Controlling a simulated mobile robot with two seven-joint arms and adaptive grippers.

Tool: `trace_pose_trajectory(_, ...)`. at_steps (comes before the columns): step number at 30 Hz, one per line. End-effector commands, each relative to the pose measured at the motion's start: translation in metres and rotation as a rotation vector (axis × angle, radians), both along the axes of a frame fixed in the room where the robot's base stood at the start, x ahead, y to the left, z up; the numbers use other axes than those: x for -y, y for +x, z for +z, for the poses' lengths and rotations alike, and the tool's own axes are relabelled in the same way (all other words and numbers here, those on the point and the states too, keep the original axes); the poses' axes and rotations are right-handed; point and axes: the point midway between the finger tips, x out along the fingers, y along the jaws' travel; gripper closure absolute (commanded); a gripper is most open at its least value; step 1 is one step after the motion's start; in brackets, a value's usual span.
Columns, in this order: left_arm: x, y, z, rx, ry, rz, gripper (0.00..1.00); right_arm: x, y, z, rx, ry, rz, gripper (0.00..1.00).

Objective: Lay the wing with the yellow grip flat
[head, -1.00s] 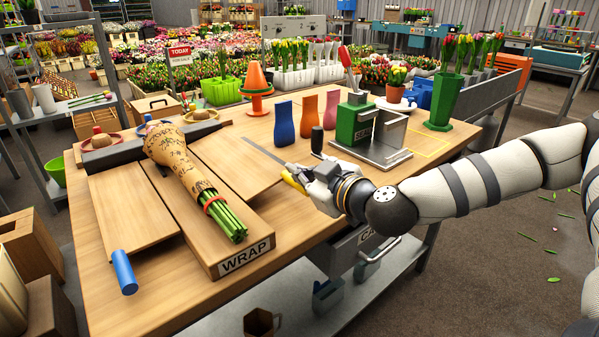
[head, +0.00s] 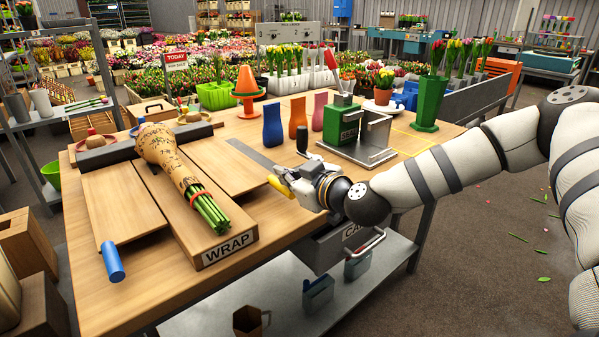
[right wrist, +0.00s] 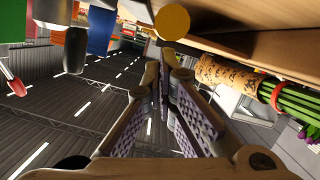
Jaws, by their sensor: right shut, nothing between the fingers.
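The wing with the yellow grip (head: 222,163) is a thin wooden board to the right of the wrapping board (head: 174,208). It looks flat, level with the table. Its yellow grip (head: 281,187) sticks out at the near right corner; the round yellow end (right wrist: 172,22) shows in the right wrist view. My right gripper (head: 286,177) is shut and empty, close beside the grip; I cannot tell if they touch. Its closed fingertips (right wrist: 158,75) show below the grip in the wrist view. My left gripper is not in view.
A tulip bunch in brown paper (head: 172,165) lies on the wrapping board. The other wing, with a blue grip (head: 112,262), lies flat at left. Blue, orange and pink vases (head: 298,118) and a green box (head: 342,122) stand behind my right gripper.

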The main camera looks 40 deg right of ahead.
Motion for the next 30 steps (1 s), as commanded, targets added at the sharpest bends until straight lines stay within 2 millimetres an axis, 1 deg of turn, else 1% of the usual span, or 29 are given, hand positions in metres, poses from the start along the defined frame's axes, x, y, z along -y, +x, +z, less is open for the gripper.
trace_pose_trajectory(1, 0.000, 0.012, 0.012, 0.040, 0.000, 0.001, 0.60, -0.001, 0.001, 0.026, 0.024, -0.002, 0.003, 1.00)
trace_pose_trajectory(4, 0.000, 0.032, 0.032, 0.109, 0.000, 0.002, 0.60, -0.003, 0.001, 0.058, 0.038, -0.003, 0.003, 1.00)
trace_pose_trajectory(5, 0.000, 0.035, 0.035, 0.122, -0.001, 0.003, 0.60, -0.002, -0.005, 0.059, 0.034, 0.000, 0.002, 1.00)
trace_pose_trajectory(6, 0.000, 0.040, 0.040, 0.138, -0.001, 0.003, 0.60, -0.001, -0.018, 0.059, 0.033, 0.003, 0.002, 1.00)
trace_pose_trajectory(9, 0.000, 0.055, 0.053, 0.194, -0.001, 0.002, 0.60, -0.001, -0.048, 0.067, 0.036, 0.004, 0.002, 1.00)
trace_pose_trajectory(12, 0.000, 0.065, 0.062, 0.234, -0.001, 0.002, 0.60, 0.000, -0.074, 0.069, 0.033, 0.004, 0.002, 1.00)
trace_pose_trajectory(15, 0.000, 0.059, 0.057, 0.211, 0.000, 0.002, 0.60, 0.002, -0.085, 0.061, 0.016, 0.002, -0.001, 1.00)
trace_pose_trajectory(18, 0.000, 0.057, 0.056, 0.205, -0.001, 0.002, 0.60, 0.001, -0.093, 0.059, 0.009, 0.002, 0.000, 1.00)
trace_pose_trajectory(23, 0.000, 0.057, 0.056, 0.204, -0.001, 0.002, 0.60, 0.001, -0.096, 0.058, 0.005, 0.001, 0.001, 1.00)
trace_pose_trajectory(25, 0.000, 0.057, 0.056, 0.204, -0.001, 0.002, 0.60, -0.006, -0.099, 0.046, -0.034, 0.012, 0.016, 1.00)
trace_pose_trajectory(26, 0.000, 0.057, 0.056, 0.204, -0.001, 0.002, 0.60, -0.012, -0.103, 0.034, -0.071, 0.023, 0.027, 1.00)
trace_pose_trajectory(28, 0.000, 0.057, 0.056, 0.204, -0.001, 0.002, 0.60, -0.033, -0.120, -0.009, -0.214, 0.065, 0.060, 1.00)
trace_pose_trajectory(29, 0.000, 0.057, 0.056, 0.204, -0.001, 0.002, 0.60, -0.044, -0.132, -0.032, -0.293, 0.090, 0.069, 1.00)
trace_pose_trajectory(30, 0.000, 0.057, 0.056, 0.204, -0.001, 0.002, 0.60, -0.058, -0.153, -0.064, -0.410, 0.123, 0.076, 1.00)
